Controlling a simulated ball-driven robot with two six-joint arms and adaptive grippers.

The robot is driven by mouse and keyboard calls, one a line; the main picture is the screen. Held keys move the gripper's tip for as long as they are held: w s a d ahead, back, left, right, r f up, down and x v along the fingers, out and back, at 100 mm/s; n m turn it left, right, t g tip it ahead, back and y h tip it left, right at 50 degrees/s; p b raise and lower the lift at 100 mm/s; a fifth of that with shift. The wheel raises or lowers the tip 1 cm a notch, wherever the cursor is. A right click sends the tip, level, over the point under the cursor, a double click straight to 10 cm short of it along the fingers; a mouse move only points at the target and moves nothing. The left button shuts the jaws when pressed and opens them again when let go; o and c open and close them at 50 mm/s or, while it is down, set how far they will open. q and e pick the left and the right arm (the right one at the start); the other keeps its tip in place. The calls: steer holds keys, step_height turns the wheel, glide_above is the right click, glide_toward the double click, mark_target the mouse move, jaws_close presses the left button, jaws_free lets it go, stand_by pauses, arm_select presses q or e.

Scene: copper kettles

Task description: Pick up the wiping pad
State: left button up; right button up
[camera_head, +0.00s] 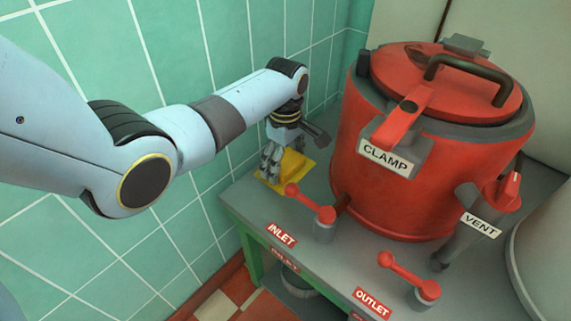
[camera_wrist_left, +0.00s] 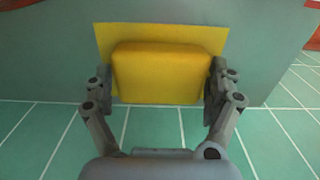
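The wiping pad is a thick yellow block (camera_wrist_left: 160,73) with rounded corners. It lies on a thin yellow square (camera_wrist_left: 165,33), near the left end of the grey bench top. In the head view the pad (camera_head: 293,162) is partly hidden by my left gripper (camera_head: 272,168), which points down over it. In the left wrist view the two fingers of my left gripper (camera_wrist_left: 161,84) stand on either side of the pad, close to its side edges. The gripper is open, with no clear grip on the pad. My right gripper is not in view.
A large red kettle (camera_head: 385,190) with a CLAMP label (camera_head: 384,158) stands right of the pad. Red-handled INLET (camera_head: 311,204) and OUTLET (camera_head: 408,277) valves sit along the bench's front. The green tiled wall (camera_head: 215,50) is close behind my left arm.

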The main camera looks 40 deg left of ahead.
mark_target(286, 160)
arm_select(q)
steer(key=c, duration=0.5)
steer(key=shift+r, duration=0.15)
steer(key=shift+c, duration=0.2)
step_height(286, 160, up, 18)
steer(key=p, duration=0.5)
steer(key=shift+p, duration=0.35)
steer(key=o, duration=0.5)
steer(key=shift+c, duration=0.2)
steer(key=c, duration=0.4)
steer(key=shift+d+f, duration=0.1)
steer(key=shift+f, duration=0.15)
steer(key=shift+c, duration=0.2)
